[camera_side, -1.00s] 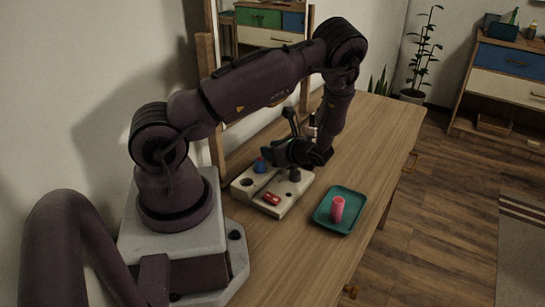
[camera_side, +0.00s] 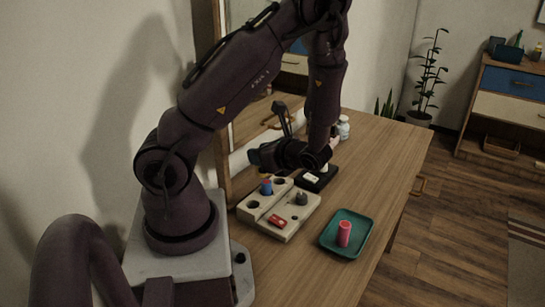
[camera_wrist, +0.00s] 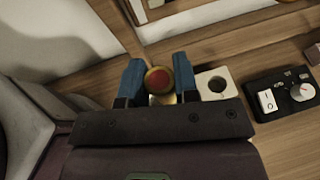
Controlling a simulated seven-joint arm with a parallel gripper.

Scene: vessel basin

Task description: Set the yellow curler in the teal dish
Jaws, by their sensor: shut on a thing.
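The teal dish (camera_side: 329,248) lies on the table, and a pink-red curler (camera_side: 344,233) stands upright in it. My gripper (camera_wrist: 158,84) has its blue fingers shut on a round thing with a yellowish rim and a red centre, seen end-on, which looks like the yellow curler (camera_wrist: 158,80). In the side view my gripper is above and behind the cream holder block (camera_side: 281,232), left of and behind the dish.
A mirror frame edges the left. Bare table surrounds the dish.

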